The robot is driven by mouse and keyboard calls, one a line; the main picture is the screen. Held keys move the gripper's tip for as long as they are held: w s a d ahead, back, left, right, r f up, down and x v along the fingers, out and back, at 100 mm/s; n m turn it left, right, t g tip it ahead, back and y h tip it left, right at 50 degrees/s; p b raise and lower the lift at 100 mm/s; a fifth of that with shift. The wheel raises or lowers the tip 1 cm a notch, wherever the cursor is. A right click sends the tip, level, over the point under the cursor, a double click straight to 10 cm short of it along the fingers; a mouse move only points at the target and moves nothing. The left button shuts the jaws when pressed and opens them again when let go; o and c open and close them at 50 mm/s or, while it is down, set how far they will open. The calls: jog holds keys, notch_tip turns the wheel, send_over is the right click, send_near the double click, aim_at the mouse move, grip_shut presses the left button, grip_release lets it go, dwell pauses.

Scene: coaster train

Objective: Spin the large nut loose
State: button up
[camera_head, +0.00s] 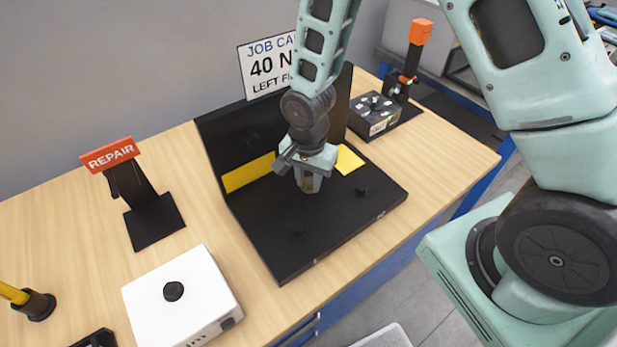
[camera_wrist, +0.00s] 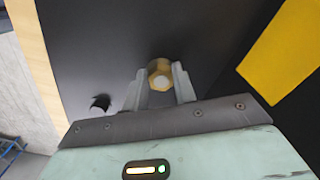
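The large nut (camera_wrist: 160,74) is a brass-coloured hex piece with a pale round centre, standing on a black panel. In the wrist view, my gripper (camera_wrist: 159,82) has one finger on each side of it, and the nut fills the gap between them. In the head view, my gripper (camera_head: 311,186) points down at the black fixture (camera_head: 300,240), and its body hides most of the nut. The fingers look closed against the nut's sides.
A small black knob (camera_head: 362,190) stands on the fixture's base, right of my gripper. The job card sign (camera_head: 266,68) is behind. A REPAIR stand (camera_head: 150,215) and white box (camera_head: 185,300) are at left; a black box (camera_head: 375,116) is behind right.

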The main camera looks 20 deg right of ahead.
jog(key=shift+c, duration=1.4)
